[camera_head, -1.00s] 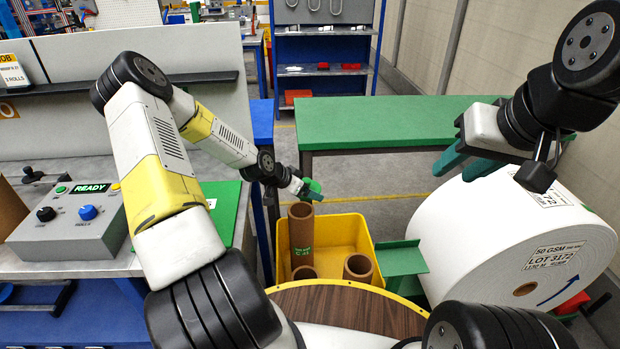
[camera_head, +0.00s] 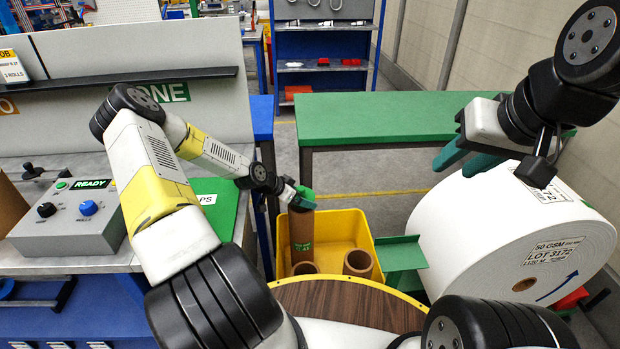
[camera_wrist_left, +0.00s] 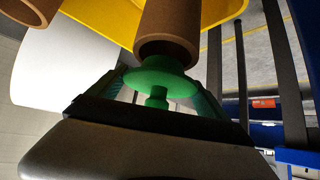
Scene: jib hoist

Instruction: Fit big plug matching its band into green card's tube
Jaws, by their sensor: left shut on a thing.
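My left gripper (camera_head: 297,201) is shut on a green plug (camera_head: 306,194) at the top end of a tall brown cardboard tube (camera_head: 301,235). The tube stands in the yellow bin and bears green lettering. In the left wrist view the plug (camera_wrist_left: 160,80) shows its wide green flange and a stem between the fingers (camera_wrist_left: 160,100). The flange is right at the tube's mouth (camera_wrist_left: 167,45); I cannot tell how deep the plug sits. My right gripper (camera_head: 466,163) is open and empty, above the large white paper roll.
The yellow bin (camera_head: 372,226) also holds two shorter brown tubes (camera_head: 358,264). A control box (camera_head: 72,215) marked READY and a green mat sit on the left bench.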

